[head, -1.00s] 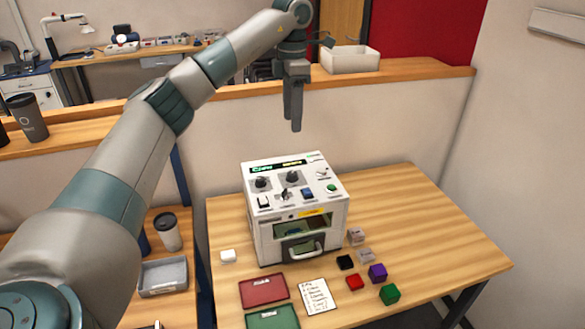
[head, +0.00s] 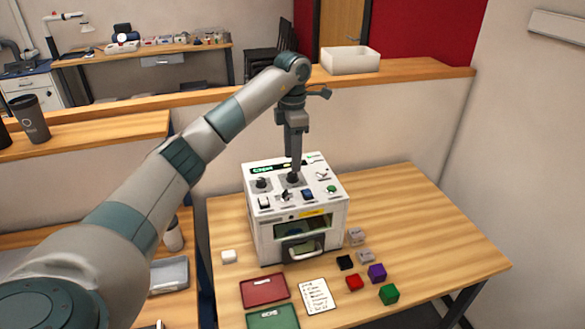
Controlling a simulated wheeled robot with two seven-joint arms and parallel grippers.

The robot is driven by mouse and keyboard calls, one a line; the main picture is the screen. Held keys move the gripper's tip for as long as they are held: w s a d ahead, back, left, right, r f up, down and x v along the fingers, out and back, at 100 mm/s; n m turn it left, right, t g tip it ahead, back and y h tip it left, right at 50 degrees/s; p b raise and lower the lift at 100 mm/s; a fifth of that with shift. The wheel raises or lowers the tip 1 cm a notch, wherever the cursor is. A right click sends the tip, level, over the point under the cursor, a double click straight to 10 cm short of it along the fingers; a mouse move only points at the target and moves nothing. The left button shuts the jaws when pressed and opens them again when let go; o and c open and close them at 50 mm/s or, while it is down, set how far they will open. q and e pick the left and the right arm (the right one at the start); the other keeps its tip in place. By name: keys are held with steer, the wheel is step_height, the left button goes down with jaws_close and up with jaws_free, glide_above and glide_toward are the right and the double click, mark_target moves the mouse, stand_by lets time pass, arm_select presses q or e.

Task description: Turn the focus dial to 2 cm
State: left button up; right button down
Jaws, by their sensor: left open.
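The white laser marker (head: 262,222) stands on the wooden table with its control panel on top. Two dark dials show on the panel: a left dial (head: 261,184) and a middle dial (head: 292,179). I cannot read which is the focus dial or its setting. My left gripper (head: 295,169) points straight down with its fingertips at the middle dial, partly hiding it. The fingers overlap in this view, so I cannot tell whether they touch the dial. My right gripper is out of view.
On the panel's front row are several switches, a blue button (head: 307,194) and a green button (head: 331,189). Small coloured cubes, such as the green cube (head: 389,294), lie right of the machine. A red tray (head: 264,291) and a note (head: 317,295) lie in front. The table's right side is clear.

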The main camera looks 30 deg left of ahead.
mark_target(292, 174)
arm_select(q)
steer(key=shift+f+p, duration=0.7)
steer(key=shift+f, duration=1.85)
steer(key=c, duration=1.1)
